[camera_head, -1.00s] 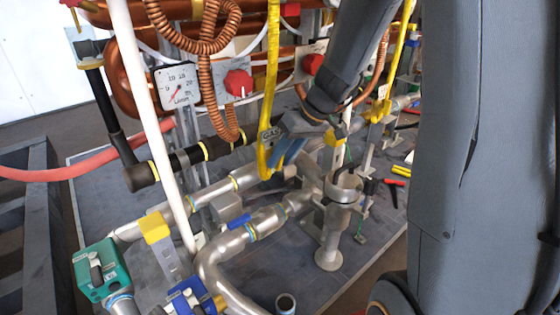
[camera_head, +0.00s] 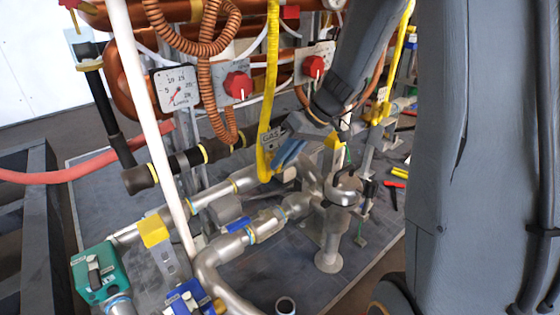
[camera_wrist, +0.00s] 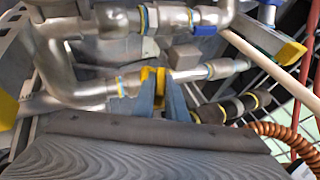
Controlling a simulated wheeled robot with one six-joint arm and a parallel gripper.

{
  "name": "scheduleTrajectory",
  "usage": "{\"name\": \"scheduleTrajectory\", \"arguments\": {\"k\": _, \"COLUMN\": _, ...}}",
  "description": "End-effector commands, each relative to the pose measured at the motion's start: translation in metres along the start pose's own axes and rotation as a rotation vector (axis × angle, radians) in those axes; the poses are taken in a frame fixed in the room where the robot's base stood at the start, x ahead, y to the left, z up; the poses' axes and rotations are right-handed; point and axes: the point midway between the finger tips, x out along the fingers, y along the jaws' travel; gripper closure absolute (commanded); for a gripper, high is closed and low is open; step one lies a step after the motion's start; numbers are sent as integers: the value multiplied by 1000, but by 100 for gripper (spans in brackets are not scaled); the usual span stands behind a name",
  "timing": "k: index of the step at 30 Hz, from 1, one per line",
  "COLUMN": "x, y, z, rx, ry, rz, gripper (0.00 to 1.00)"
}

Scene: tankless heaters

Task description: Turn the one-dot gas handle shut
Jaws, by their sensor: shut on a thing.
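My gripper (camera_head: 285,155) is low in the middle of the head view, beside the yellow gas hose (camera_head: 271,75) with its grey GAS tag (camera_head: 270,138). In the wrist view, my gripper's two blue fingers (camera_wrist: 160,95) are close together, shut on a small yellow piece (camera_wrist: 153,75) that looks like the gas handle. The fingers hide part of it, and no dot mark can be made out. Metal pipes (camera_wrist: 205,72) run right behind it.
A white upright pipe (camera_head: 145,120) stands left of my gripper. A green valve (camera_head: 95,270) and a blue valve (camera_head: 187,297) sit at the lower left. Red knobs (camera_head: 238,84) and a pressure gauge (camera_head: 173,88) are above. Metal piping (camera_head: 340,190) crowds the right side.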

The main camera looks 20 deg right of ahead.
Motion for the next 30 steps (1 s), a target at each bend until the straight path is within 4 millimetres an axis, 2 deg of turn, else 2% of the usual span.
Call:
{"name": "scheduleTrajectory", "arguments": {"k": 18, "x": 0, "y": 7, "z": 2, "rx": 197, "ry": -1, "rz": -465, "gripper": 100}}
{"name": "scheduleTrajectory", "arguments": {"k": 30, "x": 1, "y": 8, "z": 3, "rx": 259, "ry": -2, "rz": -620, "gripper": 100}}
